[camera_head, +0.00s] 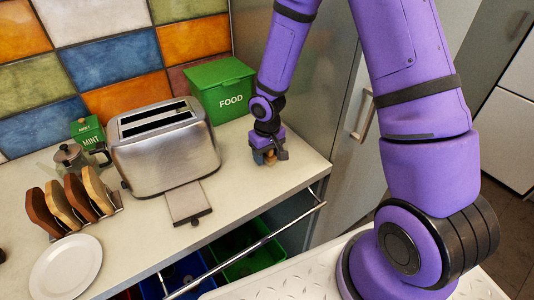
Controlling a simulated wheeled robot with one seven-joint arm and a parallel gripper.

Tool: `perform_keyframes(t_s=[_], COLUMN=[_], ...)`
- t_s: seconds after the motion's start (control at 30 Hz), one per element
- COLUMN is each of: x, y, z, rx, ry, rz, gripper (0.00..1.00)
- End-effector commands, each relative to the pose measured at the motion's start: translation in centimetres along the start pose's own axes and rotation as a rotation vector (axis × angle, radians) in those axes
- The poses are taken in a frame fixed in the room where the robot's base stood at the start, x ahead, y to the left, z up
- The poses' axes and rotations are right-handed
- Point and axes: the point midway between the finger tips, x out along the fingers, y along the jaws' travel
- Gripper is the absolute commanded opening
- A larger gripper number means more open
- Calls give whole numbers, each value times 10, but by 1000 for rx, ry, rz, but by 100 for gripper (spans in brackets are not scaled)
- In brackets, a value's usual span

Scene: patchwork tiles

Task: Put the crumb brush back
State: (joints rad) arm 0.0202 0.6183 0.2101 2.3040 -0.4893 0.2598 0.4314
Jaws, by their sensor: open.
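My gripper (268,157) points down at the right part of the counter, in front of the green FOOD box. Its jaws are open and low, close to the counter top. A small tan piece (270,158) shows at the fingertips, mostly hidden by them; it may be the crumb brush, but I cannot tell for sure. I cannot tell whether the jaws touch it. The steel toaster (168,152) stands left of my gripper, with a flat grey crumb tray (186,202) sticking out at its front.
The green FOOD box (222,90) stands behind my gripper. A toast rack (70,207), a white plate (66,267), a glass pot (73,158) and a green MINT box (88,132) are at the left. Counter between tray and gripper is clear.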

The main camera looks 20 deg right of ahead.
Motion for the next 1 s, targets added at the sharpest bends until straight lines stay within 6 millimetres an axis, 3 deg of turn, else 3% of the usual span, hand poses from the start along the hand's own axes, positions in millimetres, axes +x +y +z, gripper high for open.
perform_keyframes(t_s=[0.27,0.7,1.0], x=[-21,-99,-122], y=[1,1,0], z=[-1,-1,0], rx=[2,2,1], ry=[4,4,1], rz=[1,1,0], gripper=[57,57,57])
